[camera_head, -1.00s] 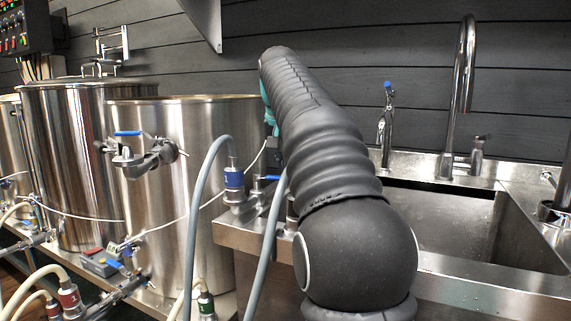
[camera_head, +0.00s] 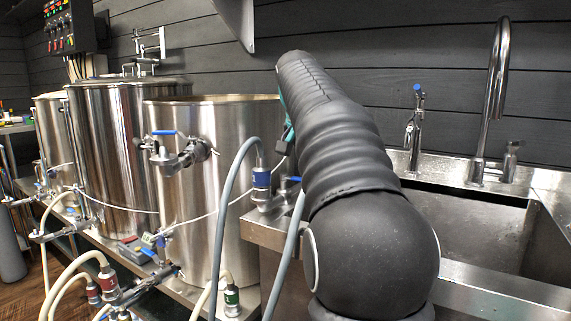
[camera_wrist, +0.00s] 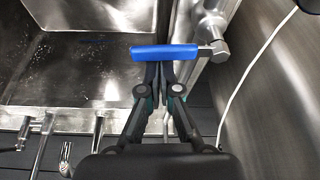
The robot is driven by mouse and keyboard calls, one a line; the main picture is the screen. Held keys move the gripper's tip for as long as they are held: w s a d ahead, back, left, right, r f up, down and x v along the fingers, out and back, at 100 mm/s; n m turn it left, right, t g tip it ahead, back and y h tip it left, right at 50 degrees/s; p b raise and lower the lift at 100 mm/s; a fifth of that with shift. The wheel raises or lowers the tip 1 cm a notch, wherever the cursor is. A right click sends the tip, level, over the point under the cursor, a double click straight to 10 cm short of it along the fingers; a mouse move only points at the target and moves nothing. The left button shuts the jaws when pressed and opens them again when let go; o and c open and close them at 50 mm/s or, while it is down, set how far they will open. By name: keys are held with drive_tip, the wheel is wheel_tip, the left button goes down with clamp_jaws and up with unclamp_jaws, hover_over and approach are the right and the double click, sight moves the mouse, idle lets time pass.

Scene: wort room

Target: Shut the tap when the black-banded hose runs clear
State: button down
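In the wrist view, my gripper (camera_wrist: 160,85) has its two fingers drawn together, with their tips right at the blue lever (camera_wrist: 165,53) of a tap. The lever lies crosswise over the tips; I cannot tell whether it is touched. Its metal body (camera_wrist: 213,37) is at right. A grey hose with a blue band (camera_head: 262,178) rises there. I cannot make out a black-banded hose or any flowing liquid.
The steel sink (camera_head: 470,228) lies right of my arm, with a tall faucet (camera_head: 492,100) and a small blue-topped tap (camera_head: 415,118). Steel kettles (camera_head: 225,115) stand left. Red-banded (camera_head: 108,283) and green-banded (camera_head: 231,298) hoses are low in front. A white cable (camera_wrist: 250,70) hangs close by.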

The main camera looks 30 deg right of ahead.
drive_tip(key=shift+s, duration=0.4)
drive_tip(key=shift+a, duration=0.1)
drive_tip(key=shift+w+p, duration=0.1)
drive_tip(key=shift+p, duration=0.25)
wheel_tip(320, 180, up, 9)
drive_tip(key=p, duration=0.2)
drive_tip(key=shift+d+r, duration=0.2)
drive_tip(key=shift+d, duration=0.1)
drive_tip(key=shift+w, duration=0.1)
